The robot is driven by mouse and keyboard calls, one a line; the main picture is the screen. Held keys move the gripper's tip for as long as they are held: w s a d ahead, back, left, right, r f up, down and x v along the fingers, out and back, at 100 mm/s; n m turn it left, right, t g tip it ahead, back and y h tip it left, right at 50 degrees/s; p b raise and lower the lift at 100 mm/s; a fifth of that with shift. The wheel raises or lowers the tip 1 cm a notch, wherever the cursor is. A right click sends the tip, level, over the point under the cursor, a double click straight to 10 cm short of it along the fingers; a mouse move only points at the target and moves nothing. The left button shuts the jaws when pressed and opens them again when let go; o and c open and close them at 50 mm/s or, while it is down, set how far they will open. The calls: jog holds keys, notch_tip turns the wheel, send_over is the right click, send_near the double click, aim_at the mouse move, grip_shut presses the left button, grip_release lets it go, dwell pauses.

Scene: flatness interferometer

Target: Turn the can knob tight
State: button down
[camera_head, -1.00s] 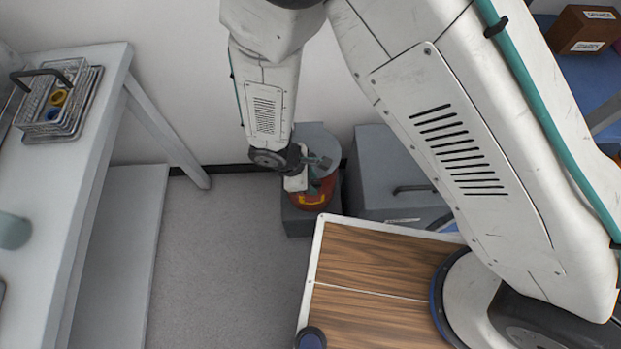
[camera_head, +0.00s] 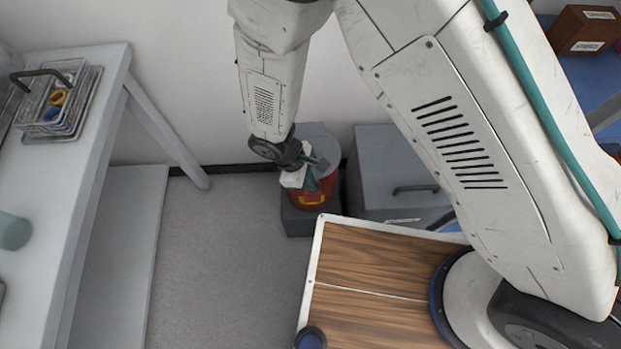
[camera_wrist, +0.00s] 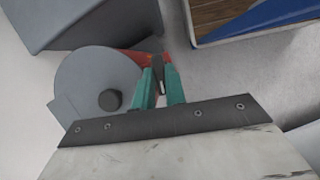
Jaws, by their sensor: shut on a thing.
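In the wrist view the lid (camera_wrist: 85,78) carries a dark round piece (camera_wrist: 110,99). My gripper (camera_head: 314,176) is at the can's near side. In the wrist view its two teal fingers (camera_wrist: 160,84) are shut on a small dark piece at the red rim, which appears to be the can knob (camera_wrist: 159,74). The fingers hide much of it, so its exact shape cannot be told.
A grey cabinet (camera_head: 390,165) stands close right of the can. A wood-topped surface (camera_head: 375,262) with a pale rim lies in front, under my arm. A white bench (camera_head: 60,170) with a wire basket (camera_head: 65,98) is at left. Floor between them (camera_head: 225,250) is clear.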

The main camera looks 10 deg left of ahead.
jog(key=m+g, duration=0.1)
jog(key=m, duration=0.2)
jog(key=shift+w+m, duration=0.15)
jog(key=shift+m, duration=0.15)
jog(key=m+g+y, duration=0.1)
jog(key=m, duration=0.2)
jog(key=shift+m+g, duration=0.3)
jog(key=m+y, duration=0.1)
jog(key=m, duration=0.2)
jog(key=shift+w+d+m+g, duration=0.1)
jog(key=shift+w+m+g, duration=0.05)
jog(key=shift+m+g, duration=0.2)
jog(key=shift+d+m+g+y, duration=0.1)
jog(key=shift+m+g+y, duration=0.4)
jog(key=shift+m, duration=1.15)
jog(key=c, duration=1.4)
grip_release()
jog(key=shift+c, duration=0.2)
jog(key=shift+r, duration=0.1)
jog(key=d+v, duration=0.1)
jog(key=v, duration=0.6)
jog(key=shift+a+r, duration=0.35)
jog(key=shift+a, duration=0.1)
